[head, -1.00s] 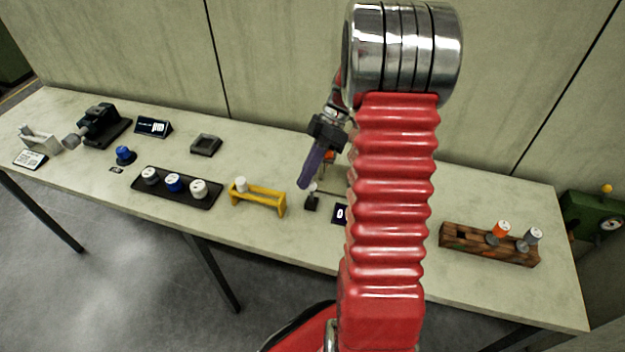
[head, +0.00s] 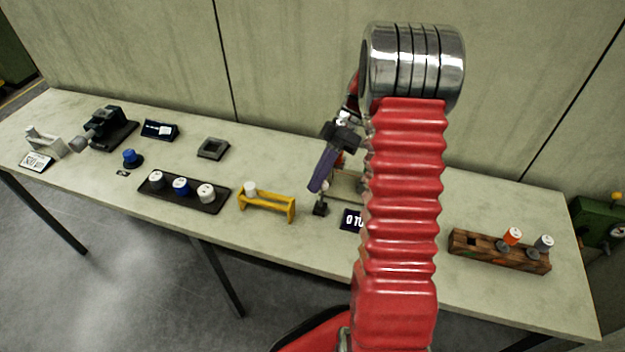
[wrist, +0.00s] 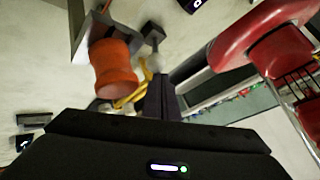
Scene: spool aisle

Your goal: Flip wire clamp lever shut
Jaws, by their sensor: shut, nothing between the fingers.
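A small dark clamp block (head: 320,209) stands near the front edge of the table, with a pale lever tip just above it, close to my fingers. The block also shows in the wrist view (wrist: 151,32), with a pale part below it near my fingertips. I cannot tell the lever's exact angle or whether my fingers touch it. My gripper (head: 316,189) is shut and empty, its purple fingers pointing down just above the block. In the wrist view its fingers (wrist: 160,84) are together. An orange spool (wrist: 113,68) is beside them, mostly hidden by my arm in the head view.
A dark label (head: 351,220) lies right of the clamp. A yellow rack (head: 268,204) with a white spool stands left of it, then a black tray (head: 152,203) of several spools. A wooden block (head: 480,253) with two spools is at right. My arm hides part of the table.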

